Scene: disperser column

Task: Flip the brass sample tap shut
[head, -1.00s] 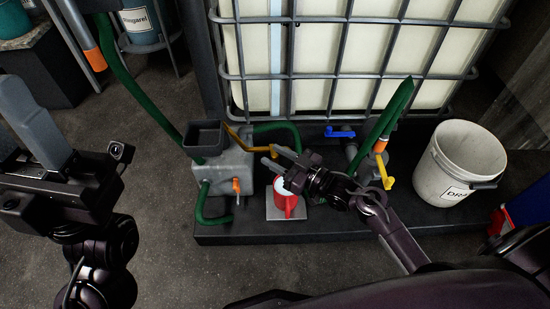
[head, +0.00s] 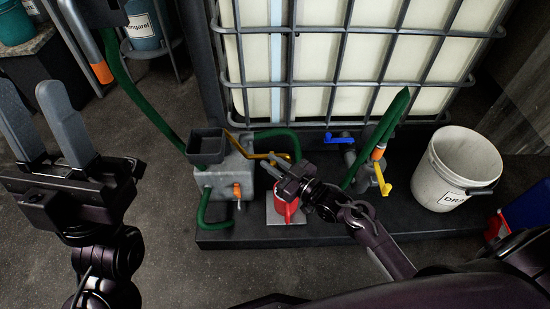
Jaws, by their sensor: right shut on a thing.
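The brass sample tap (head: 246,154) is a thin bent brass pipe that runs from the top of a grey box (head: 224,181) to above a red jug (head: 284,205). My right gripper (head: 266,163) is at the tap above the jug, its fingers close together. It is shut on a small part there, seemingly the tap, though the fingers hide the grip. My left gripper (head: 27,95) is open and empty at the far left, its two grey fingers apart.
The jug stands on a light plate (head: 275,216) on a dark platform. A caged white tank (head: 345,60) is behind. A blue-handled valve (head: 340,137), yellow lever (head: 382,179), green hoses (head: 384,130) and white bucket (head: 445,175) are to the right. An orange-handled tap (head: 237,190) is on the box.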

